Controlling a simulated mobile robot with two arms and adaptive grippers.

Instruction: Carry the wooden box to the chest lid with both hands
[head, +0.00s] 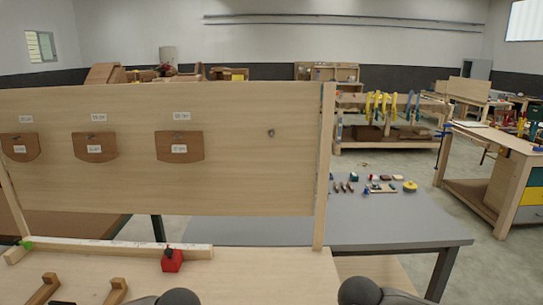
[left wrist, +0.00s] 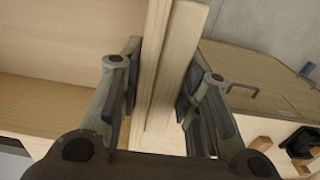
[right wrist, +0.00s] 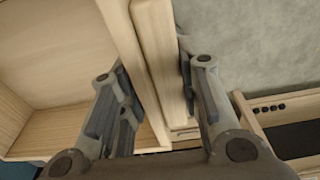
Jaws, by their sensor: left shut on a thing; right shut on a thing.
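The wooden box is pale, with its open inside to the left in both wrist views. In the left wrist view, my left gripper (left wrist: 163,95) is shut on an upright wall of the wooden box (left wrist: 155,75), one finger on each side. In the right wrist view, my right gripper (right wrist: 153,92) is likewise shut on a wall of the wooden box (right wrist: 152,50). The box and both grippers are out of sight in the head view; only dark rounded parts of my arms show at its bottom edge. I cannot make out the chest lid for certain.
An upright wooden panel (head: 240,150) with brown tags stands ahead on a pale bench (head: 240,275). A red block (head: 172,261) and wooden strips lie on that bench. A grey table (head: 390,230) with small tools is behind. Open floor (head: 405,165) shows at right.

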